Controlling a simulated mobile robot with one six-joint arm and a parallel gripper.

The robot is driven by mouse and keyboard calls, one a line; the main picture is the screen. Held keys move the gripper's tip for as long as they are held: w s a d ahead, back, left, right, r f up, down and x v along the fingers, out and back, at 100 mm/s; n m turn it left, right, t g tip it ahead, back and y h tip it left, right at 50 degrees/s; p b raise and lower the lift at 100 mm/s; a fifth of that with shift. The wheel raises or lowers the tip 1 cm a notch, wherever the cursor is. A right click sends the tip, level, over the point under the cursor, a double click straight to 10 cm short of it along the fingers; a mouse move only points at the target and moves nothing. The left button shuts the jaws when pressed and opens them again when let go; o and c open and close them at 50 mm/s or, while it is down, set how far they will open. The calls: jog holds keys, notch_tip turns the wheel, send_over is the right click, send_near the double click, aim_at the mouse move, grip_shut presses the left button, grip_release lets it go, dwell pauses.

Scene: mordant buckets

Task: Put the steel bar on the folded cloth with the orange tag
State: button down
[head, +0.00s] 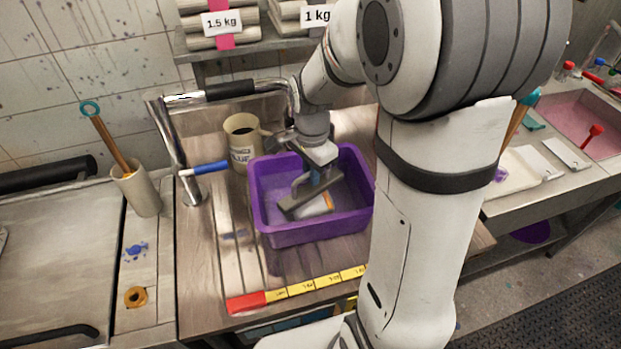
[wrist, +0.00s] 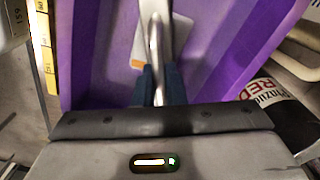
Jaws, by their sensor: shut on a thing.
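My gripper (head: 316,180) is inside the purple tub (head: 290,233), pointing down. It is shut on the steel bar (head: 303,202), a grey bar that lies slantwise across the picture below the blue fingers. In the wrist view the bar (wrist: 155,35) runs up from between the fingers (wrist: 158,85). The folded cloth (head: 318,209) is white and lies in the tub under the bar, partly hidden by it. Its orange tag (head: 329,201) shows at the right; in the wrist view the tag (wrist: 136,63) is left of the bar. Whether bar and cloth touch is unclear.
The tub walls stand close around my gripper. A yellow and red measuring strip (head: 300,287) lies in front. Labelled rolls (head: 222,40) sit on the shelf above.

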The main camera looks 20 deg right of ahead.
jog(key=shift+f, duration=1.25)
jog(key=shift+f, duration=0.2)
jog(key=c, duration=1.5)
grip_release()
notch_tip(320, 180, up, 12)
jog(key=shift+r, duration=0.1)
jog(key=s+n+t, duration=0.3)
jog(key=s+n, duration=1)
jog(key=s, duration=0.1)
jog(key=shift+s+a+r+n, duration=0.2)
jog(key=shift+a+n, duration=0.05)
jog(key=shift+n, duration=0.05)
